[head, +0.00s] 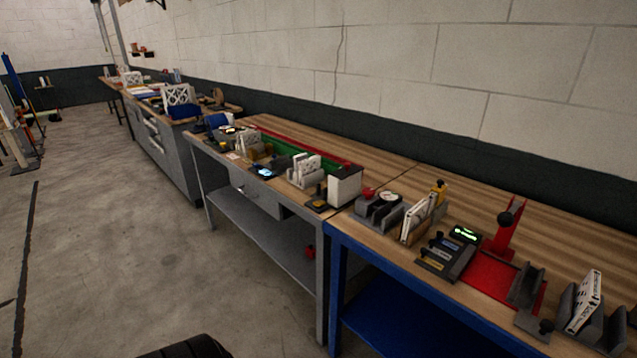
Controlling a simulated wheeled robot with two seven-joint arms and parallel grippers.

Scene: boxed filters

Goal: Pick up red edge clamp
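A red upright piece with a black round knob (504,229) stands at the back of the blue-legged bench on the right, behind a red plate. A small red object (310,252) shows low between the two benches, near the grey bench's leg. I cannot tell for certain which of these is the red edge clamp. Neither of my grippers is in view.
The blue-legged bench (420,286) carries grey holders, a red plate (490,274) and a small lit display (465,234). A grey bench with a shelf (262,238) adjoins it on the left. Concrete floor (110,250) is open at left.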

